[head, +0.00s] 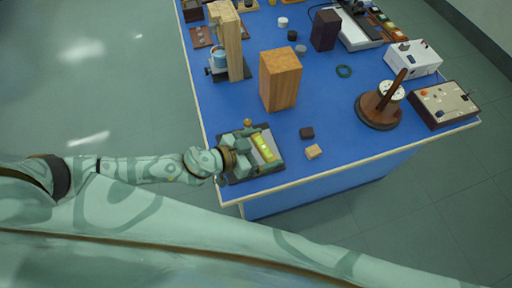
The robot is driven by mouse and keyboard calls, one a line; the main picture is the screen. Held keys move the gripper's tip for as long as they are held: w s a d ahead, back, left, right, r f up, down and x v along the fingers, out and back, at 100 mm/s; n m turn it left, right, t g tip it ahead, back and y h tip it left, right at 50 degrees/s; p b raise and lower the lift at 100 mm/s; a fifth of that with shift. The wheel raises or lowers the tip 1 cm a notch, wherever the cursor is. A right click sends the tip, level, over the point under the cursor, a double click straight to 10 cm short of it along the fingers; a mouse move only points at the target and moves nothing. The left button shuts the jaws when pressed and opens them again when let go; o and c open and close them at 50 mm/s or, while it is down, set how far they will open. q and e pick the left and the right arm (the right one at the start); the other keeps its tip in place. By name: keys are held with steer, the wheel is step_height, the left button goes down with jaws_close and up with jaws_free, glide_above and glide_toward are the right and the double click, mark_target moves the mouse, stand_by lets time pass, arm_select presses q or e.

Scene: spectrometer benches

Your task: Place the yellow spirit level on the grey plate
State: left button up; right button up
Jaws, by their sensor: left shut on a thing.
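The yellow spirit level (264,147) is in the head view, over the grey plate (276,166) near the front left corner of the blue bench. My left gripper (257,146) is shut on the spirit level, with its fingers along the level's left side and ends. The level lies within the plate's outline; I cannot tell whether it touches the plate. The gripper hides much of the plate's left part. My right gripper is not in view.
A wooden block (281,79) stands behind the plate. A round wooden stand (378,111) is further right on the blue bench (335,110). Instruments fill the far end.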

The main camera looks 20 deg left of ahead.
arm_select(q)
steer(key=s+f, duration=0.1)
steer(key=s+d+f+m+g+h, duration=0.1)
steer(key=shift+s+f, duration=0.25)
steer(key=shift+f, duration=0.1)
steer(key=shift+s+d+f+m+g+h, duration=0.15)
steer(key=shift+s+d+m+g+h, duration=0.05)
steer(key=shift+s+d+m+g, duration=0.2)
steer(key=shift+s+d+f+m+g+h, duration=0.2)
steer(key=shift+s+m, duration=0.1)
steer(key=shift+s, duration=0.2)
steer(key=w+a+f+b, duration=0.2)
steer(key=w+f+b, duration=0.1)
steer(key=w+b, duration=0.1)
steer(key=w+a+f+b, duration=0.2)
steer(key=w+f+b, duration=0.1)
steer(key=w+b, duration=0.1)
steer(key=w+a+f+b, duration=0.2)
steer(key=w+f+b, duration=0.1)
steer(key=w+b, duration=0.1)
steer(key=shift+a+f+b, duration=0.1)
steer(key=shift+f+b, duration=0.15)
steer(key=shift+b, duration=0.25)
steer(key=shift+w+a+f+b, duration=0.15)
steer(key=shift+f+b, duration=0.2)
steer(key=shift+f, duration=0.25)
steer(key=shift+w+d+f+b, duration=0.1)
steer(key=shift+f+b, duration=0.2)
steer(key=shift+f, duration=0.55)
